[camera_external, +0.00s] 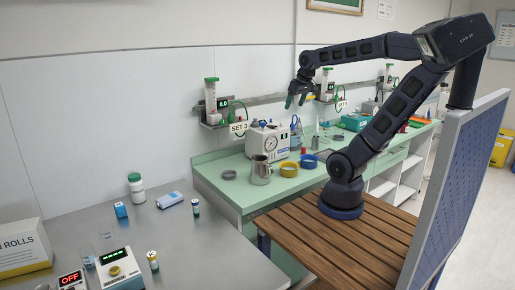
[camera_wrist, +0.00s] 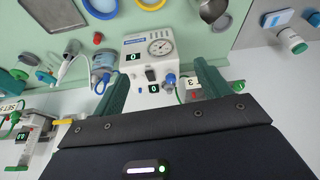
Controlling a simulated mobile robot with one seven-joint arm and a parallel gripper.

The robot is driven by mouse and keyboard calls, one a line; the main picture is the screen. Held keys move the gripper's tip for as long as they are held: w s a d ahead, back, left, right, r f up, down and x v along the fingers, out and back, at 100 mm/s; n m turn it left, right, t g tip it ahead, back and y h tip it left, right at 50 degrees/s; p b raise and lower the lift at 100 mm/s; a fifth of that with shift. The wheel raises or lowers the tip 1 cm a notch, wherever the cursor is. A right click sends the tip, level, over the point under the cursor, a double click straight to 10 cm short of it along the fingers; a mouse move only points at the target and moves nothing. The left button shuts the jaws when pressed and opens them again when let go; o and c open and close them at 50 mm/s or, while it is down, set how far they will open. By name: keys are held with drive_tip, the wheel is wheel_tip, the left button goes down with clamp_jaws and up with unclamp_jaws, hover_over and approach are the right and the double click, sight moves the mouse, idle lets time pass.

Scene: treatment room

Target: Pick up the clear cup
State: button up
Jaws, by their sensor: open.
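Two faint see-through shapes that look like clear cups stand on the steel table in the external view, one by the small device (camera_external: 88,258) and one a little behind it (camera_external: 105,236). They are small and pale, so I cannot tell which is the clear cup. My gripper (camera_external: 296,100) is raised above the green counter, far to the right of them. It is open, with nothing seen between its fingers. In the wrist view my gripper (camera_wrist: 160,82) has its two green fingers spread in front of the gauge machine (camera_wrist: 148,55). No clear cup is recognisable there.
The steel table (camera_external: 165,245) also bears a white bottle (camera_external: 136,187), a blue box (camera_external: 121,211), small vials (camera_external: 153,261) and a carton (camera_external: 22,250). The green counter holds a metal jug (camera_external: 261,170), a yellow ring (camera_external: 289,170) and a blue ring (camera_external: 309,161).

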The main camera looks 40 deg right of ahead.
drive_tip(key=w+a+r+n+g, duration=0.1)
drive_tip(key=w+a+r+n, duration=0.15)
drive_tip(key=w+a, duration=0.6)
drive_tip(key=w+a+r+n, duration=0.1)
drive_tip(key=w+a+r, duration=0.2)
drive_tip(key=w+a, duration=0.5)
drive_tip(key=w+a+f+n+g, duration=0.1)
drive_tip(key=w+a, duration=0.3)
drive_tip(key=a, duration=0.3)
drive_tip(key=w+a+f+n+y, duration=0.15)
drive_tip(key=w+a, duration=0.25)
drive_tip(key=a, duration=0.4)
drive_tip(key=w+a+f+g+h, duration=0.1)
drive_tip(key=w+a+f, duration=0.15)
drive_tip(key=a, duration=0.45)
drive_tip(key=w+a+f+n, duration=0.1)
drive_tip(key=a+f, duration=0.1)
drive_tip(key=a, duration=0.5)
drive_tip(key=w+a+f+n, duration=0.1)
drive_tip(key=a+f, duration=0.2)
drive_tip(key=a, duration=0.4)
drive_tip(key=n+g, duration=0.1)
drive_tip(key=n, duration=0.3)
approach(106, 229)
drive_tip(key=w+f, duration=0.1)
drive_tip(key=w, duration=0.2)
drive_tip(key=f, duration=1.1)
drive_tip(key=shift+a, duration=0.3)
drive_tip(key=c, duration=1.1)
